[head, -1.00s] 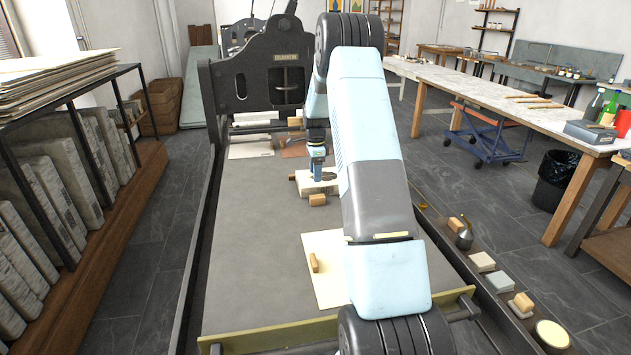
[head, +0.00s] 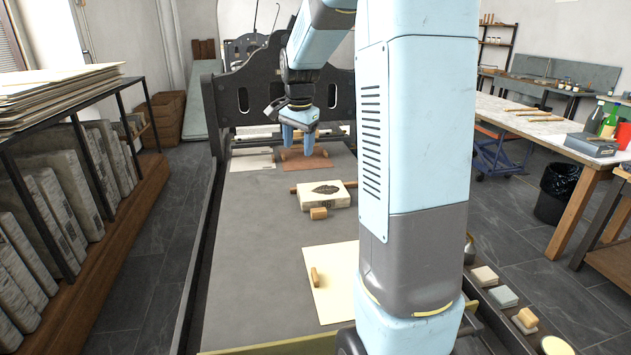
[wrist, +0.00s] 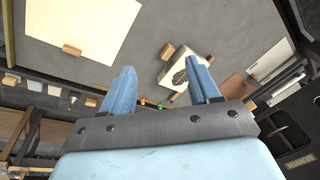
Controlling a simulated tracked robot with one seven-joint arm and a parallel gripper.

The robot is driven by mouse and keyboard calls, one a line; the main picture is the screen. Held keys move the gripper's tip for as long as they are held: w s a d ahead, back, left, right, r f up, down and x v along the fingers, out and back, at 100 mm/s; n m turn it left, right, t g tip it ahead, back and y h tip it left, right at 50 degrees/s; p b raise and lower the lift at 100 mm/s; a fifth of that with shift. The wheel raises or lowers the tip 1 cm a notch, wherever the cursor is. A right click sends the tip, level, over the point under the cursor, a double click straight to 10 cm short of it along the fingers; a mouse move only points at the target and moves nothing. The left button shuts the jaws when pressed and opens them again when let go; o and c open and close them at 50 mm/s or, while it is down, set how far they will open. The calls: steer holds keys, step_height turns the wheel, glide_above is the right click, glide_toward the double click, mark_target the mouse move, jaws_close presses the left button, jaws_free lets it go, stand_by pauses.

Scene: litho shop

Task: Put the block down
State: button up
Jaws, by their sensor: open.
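A small wooden block (head: 318,213) lies on the grey press bed, close to the front of a pale stone slab (head: 336,196) with a dark printed picture. The block also shows in the wrist view (wrist: 167,51). Another small wooden block (head: 314,277) lies on a cream sheet (head: 338,262) nearer to me; it also shows in the wrist view (wrist: 72,50). My gripper (head: 306,152) is open and raised above the bed, beyond the slab in the head view. Its two blue fingers are spread in the wrist view (wrist: 163,78) with nothing held between them.
A reddish sheet (head: 312,163) and a white sheet (head: 250,162) lie at the far end of the bed, before the dark press frame (head: 243,98). Small blocks line the right ledge (head: 513,312). The left part of the bed is clear.

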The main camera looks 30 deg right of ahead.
steer(key=s+a+r+n+t, duration=0.1)
steer(key=s+a+r+n, duration=0.25)
steer(key=s, duration=0.45)
steer(key=s+a+r+n+t, duration=0.1)
steer(key=s+a+r+n, duration=0.25)
steer(key=s, duration=0.55)
steer(key=s+a+f+n, duration=0.1)
steer(key=s+a+n, duration=0.1)
steer(key=s, duration=0.4)
steer(key=s+a+f+n+t, duration=0.1)
steer(key=s+n, duration=0.2)
steer(key=s, duration=0.4)
steer(key=shift+s+a+y, duration=0.3)
steer(key=shift+a, duration=0.05)
steer(key=shift+c, duration=0.2)
